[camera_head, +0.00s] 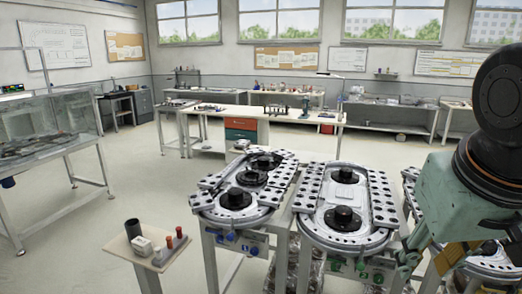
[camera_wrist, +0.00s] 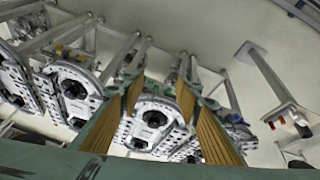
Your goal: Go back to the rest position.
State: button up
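My gripper (camera_wrist: 160,88) shows in the wrist view with its two yellow-padded fingers spread apart. It is open and I see nothing held between the pads; ring-track tables show beyond the gap. In the head view my green arm link with its black joint fills the right edge. Green and yellow parts at the lower right of that view may belong to my gripper, but its fingertips cannot be made out there.
Ring-track tables, a left one (camera_head: 218,204) and a middle one (camera_head: 313,232), stand in front, with more partly hidden behind my arm. A small side table (camera_head: 122,245) holds a black cup (camera_head: 133,229) and small parts. A glass-walled bench (camera_head: 65,146) stands left. Floor between is clear.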

jog(key=s+a+r+y+p, duration=0.1)
jog(key=s+a+r, duration=0.2)
jog(key=s+a, duration=0.4)
jog(key=s, duration=0.3)
jog(key=shift+s+r+n+y, duration=0.2)
jog(key=shift+s+n+y, duration=0.05)
jog(key=shift+n+y, duration=0.15)
dwell(0.8)
